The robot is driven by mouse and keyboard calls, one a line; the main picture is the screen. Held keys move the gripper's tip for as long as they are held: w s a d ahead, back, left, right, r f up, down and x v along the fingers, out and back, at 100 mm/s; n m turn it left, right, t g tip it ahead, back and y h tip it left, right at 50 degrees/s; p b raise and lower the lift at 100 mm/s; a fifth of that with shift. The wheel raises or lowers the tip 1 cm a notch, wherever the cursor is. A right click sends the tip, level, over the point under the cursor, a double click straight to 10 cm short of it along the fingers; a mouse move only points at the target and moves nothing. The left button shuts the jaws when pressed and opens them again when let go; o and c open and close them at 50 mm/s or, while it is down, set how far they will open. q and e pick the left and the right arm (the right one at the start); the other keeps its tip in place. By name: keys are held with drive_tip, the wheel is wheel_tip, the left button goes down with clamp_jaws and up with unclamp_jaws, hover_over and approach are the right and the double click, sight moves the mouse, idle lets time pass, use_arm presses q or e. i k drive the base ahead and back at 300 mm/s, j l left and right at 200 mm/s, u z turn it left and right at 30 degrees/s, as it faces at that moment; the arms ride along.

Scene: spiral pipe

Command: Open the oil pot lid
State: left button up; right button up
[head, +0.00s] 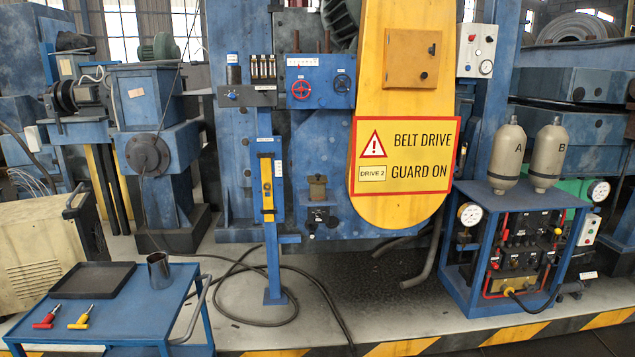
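A small brass-coloured pot (317,188) is mounted low on the blue machine front, left of the yellow belt guard. It looks like the oil pot. Its top appears covered, but it is too small to tell the lid's exact state. Below it is a small dark fitting (318,215). Neither of my grippers is in view.
A blue cart (120,333) at the lower left carries a black tray (92,280), a metal cup (159,270), a red-handled tool (46,318) and a yellow-handled tool (80,318). A blue post (272,250) and loose cable stand before the machine. The yellow guard (400,100) hangs right.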

sight(319, 179)
drive_tip(key=i+l+u, duration=0.1)
drive_tip(key=i+u, duration=0.15)
drive_tip(key=u, duration=0.15)
drive_tip(key=i+l+u, duration=0.15)
drive_tip(key=u, duration=0.2)
drive_tip(key=i+l+u, duration=0.2)
drive_tip(key=i+l, duration=0.2)
drive_tip(key=i+l+u, duration=0.15)
drive_tip(key=i+l, duration=0.2)
drive_tip(key=l, duration=0.2)
drive_tip(key=i+l, duration=0.55)
drive_tip(key=l, duration=0.3)
drive_tip(key=i+l, duration=0.3)
drive_tip(key=i+l+u, duration=0.1)
drive_tip(key=i+l, duration=0.2)
drive_tip(key=l, duration=0.2)
